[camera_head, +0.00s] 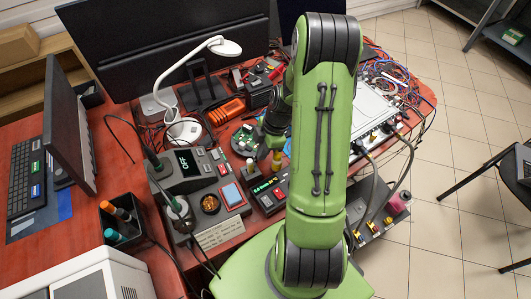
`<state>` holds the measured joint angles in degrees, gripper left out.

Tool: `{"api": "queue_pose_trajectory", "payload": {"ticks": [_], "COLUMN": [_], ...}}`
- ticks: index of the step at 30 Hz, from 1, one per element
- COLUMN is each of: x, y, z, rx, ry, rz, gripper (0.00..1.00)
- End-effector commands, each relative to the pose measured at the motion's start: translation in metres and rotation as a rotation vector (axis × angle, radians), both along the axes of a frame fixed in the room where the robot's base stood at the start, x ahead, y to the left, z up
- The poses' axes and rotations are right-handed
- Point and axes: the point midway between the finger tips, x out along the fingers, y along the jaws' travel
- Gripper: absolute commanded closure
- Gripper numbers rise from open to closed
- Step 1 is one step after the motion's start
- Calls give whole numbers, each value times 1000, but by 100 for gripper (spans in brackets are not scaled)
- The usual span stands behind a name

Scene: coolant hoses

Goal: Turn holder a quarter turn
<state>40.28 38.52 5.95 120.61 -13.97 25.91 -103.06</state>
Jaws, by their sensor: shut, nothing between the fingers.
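A round dark holder (236,146) with a small green circuit board (246,136) on it sits on the red bench, near the middle of the picture. I take it to be the task's holder. My gripper (263,153) is just right of the holder, small and partly hidden behind my green arm. It is shut with nothing in it. I cannot tell whether its fingertips touch the holder. My arm hides the bench right of the gripper.
A soldering station (188,178) with a sponge tray stands in front of the holder. A white lamp (182,130) stands to the left. Orange parts (226,111) lie behind. Cables and hoses crowd the right.

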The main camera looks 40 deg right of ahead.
Motion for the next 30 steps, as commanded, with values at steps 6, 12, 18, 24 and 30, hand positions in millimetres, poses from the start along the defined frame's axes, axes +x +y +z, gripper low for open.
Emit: {"api": "queue_pose_trajectory", "payload": {"ticks": [6,12,18,24,30], "x": [4,6,9,13,16], "y": [8,16,24,30,34], "z": [-2,-2,-2,-1,-1], "rx": [0,0,0,0,0], "ry": [1,1,0,-1,-1], "rz": [-91,-190,-287,-338,-337], "gripper": [100,100,100,100,100]}}
